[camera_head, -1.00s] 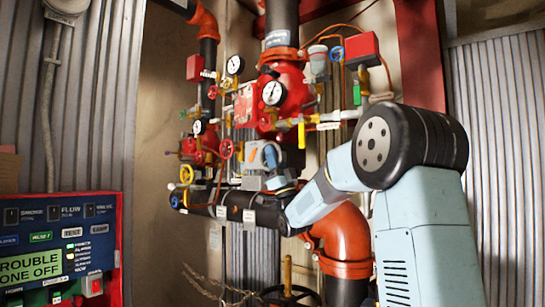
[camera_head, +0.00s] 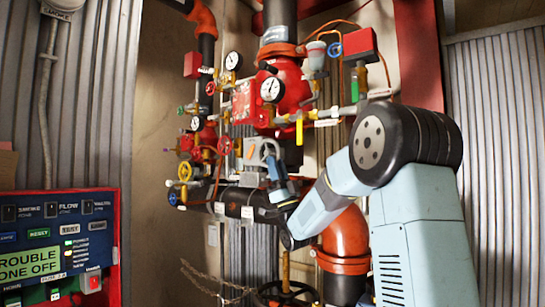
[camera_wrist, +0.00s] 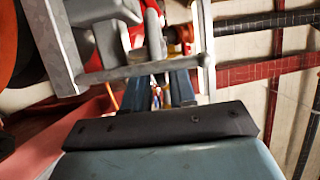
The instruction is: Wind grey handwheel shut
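The grey handwheel (camera_head: 263,148) is on the red and black pipework, at a grey box-like housing. Only part of it shows in the head view, behind my gripper (camera_head: 275,165). In the wrist view, my gripper's two blue-grey fingers (camera_wrist: 161,90) stand a little apart. A curved grey bar (camera_wrist: 154,35), likely part of the wheel, comes down in line with the gap between them. A flat grey bar (camera_wrist: 130,70) crosses at the fingertips and hides their ends. I cannot tell whether the fingers press on the wheel.
Gauges (camera_head: 271,90) and a yellow lever (camera_head: 299,128) sit above on the pipework. A yellow handwheel (camera_head: 185,171) is to the left. An orange elbow pipe (camera_head: 345,240) and a black handwheel (camera_head: 287,296) are below. A blue alarm panel (camera_head: 60,240) stands at the left.

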